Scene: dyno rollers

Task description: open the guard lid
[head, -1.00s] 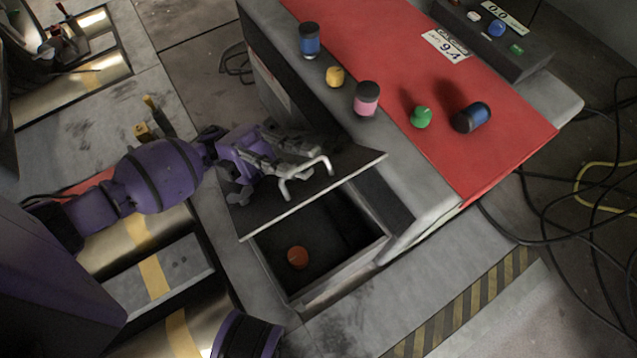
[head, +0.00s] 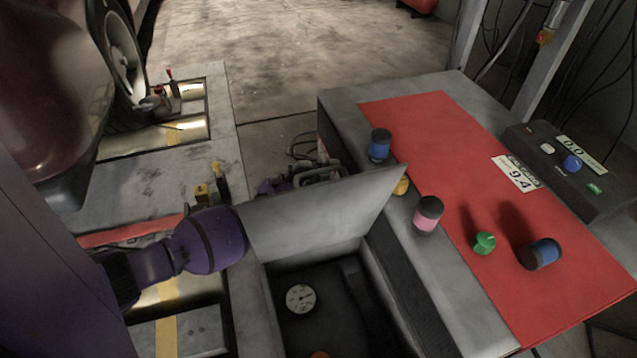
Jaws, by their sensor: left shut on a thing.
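The guard lid (head: 315,219) is a grey panel, tilted steeply up from the open pit (head: 335,290) in the floor plate. Its inner face is towards me. My left arm comes in from the left and passes behind the lid. My left gripper (head: 308,179) shows only in part above the lid's top edge, shut on the lid's handle; the lid hides the rest. Inside the pit are a round white gauge (head: 300,298) and an orange thing (head: 320,354), cut off by the lower picture edge. My right gripper is not in view.
A grey bench with a red mat (head: 465,185) stands right of the pit. On it are blue (head: 379,146), pink (head: 427,216) and green (head: 484,243) objects; a yellow one (head: 401,186) is close beside the lid's right edge. A car wheel (head: 124,58) and rollers are at left.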

